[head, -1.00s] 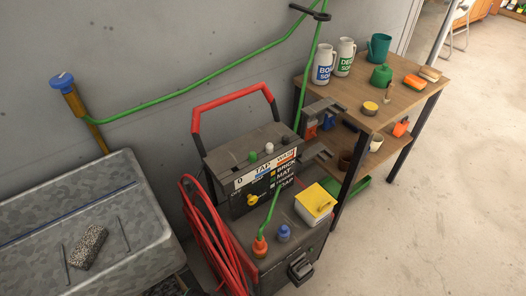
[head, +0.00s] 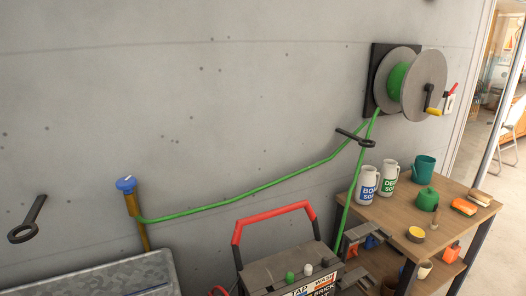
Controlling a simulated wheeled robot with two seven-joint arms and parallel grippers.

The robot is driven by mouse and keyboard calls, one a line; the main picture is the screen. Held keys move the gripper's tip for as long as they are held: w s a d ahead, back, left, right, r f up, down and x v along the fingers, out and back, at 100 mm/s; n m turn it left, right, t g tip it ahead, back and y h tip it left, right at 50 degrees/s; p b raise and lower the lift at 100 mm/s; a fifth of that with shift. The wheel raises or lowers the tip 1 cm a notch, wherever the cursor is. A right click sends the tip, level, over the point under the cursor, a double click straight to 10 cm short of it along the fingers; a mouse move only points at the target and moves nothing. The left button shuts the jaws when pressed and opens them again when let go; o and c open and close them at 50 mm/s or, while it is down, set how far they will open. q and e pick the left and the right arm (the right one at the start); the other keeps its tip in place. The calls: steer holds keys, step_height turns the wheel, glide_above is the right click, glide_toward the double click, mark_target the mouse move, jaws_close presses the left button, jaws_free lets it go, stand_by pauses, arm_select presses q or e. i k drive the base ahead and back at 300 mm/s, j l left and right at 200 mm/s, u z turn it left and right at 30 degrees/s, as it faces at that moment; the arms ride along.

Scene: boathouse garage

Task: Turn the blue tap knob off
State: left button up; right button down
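The blue tap knob (head: 125,184) sits on top of an upright brass-coloured tap pipe (head: 136,216) by the grey wall, left of centre in the head view. A small pale mark shows on the knob; I cannot tell its turned position. A green hose (head: 250,190) runs from the tap up to the right, through a black wall ring (head: 365,142) and towards the reel. Neither of my grippers is in view, and nothing touches the knob.
A grey metal bench (head: 100,280) lies below the tap. A washer cart with a red handle (head: 275,214) stands to its right. A hose reel (head: 424,82) hangs on the wall above a wooden shelf table (head: 390,218) with bottles.

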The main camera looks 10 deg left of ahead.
mark_target(127, 183)
steer(key=i+j+u, duration=0.1)
steer(key=u, duration=1.1)
steer(key=i+j, duration=0.05)
